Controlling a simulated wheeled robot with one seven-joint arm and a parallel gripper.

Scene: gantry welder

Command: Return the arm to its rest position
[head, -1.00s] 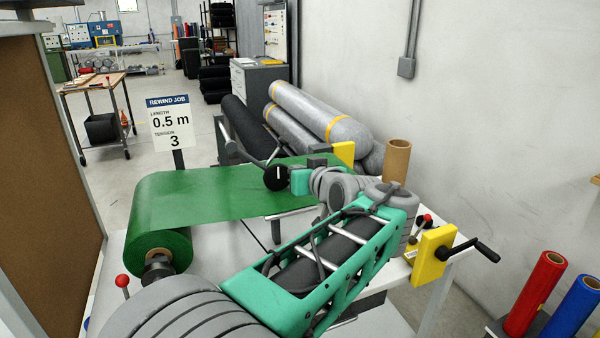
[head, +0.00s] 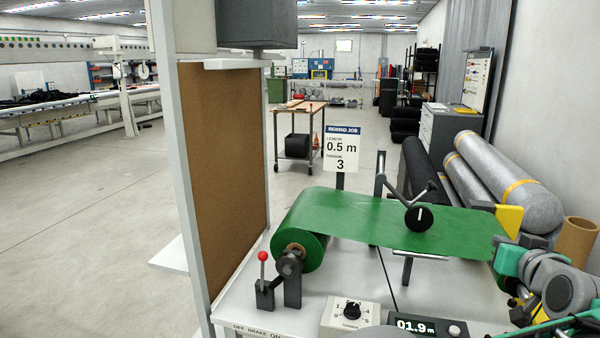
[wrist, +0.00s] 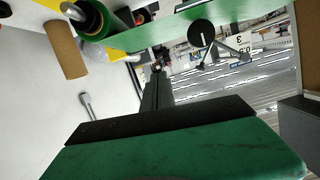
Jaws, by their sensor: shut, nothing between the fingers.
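My arm shows at the right edge of the head view, its grey and teal links bent beside the rewind table. My gripper (wrist: 157,72) shows in the wrist view as dark fingers closed together with nothing between them. It is apart from the green web (wrist: 165,30), which shows upside down beyond it. In the head view I cannot make out the fingertips. The green roll (head: 303,246) sits on its spindle at the left of the table, and its web runs right under the black measuring wheel (head: 419,218).
A brake lever with a red knob (head: 263,257), a torque dial box (head: 351,314) and a display (head: 416,325) reading 01.9 m line the table's front. A cardboard tube (head: 577,239) stands at the right. A brown panel (head: 222,170) bounds the table's left; open floor lies beyond.

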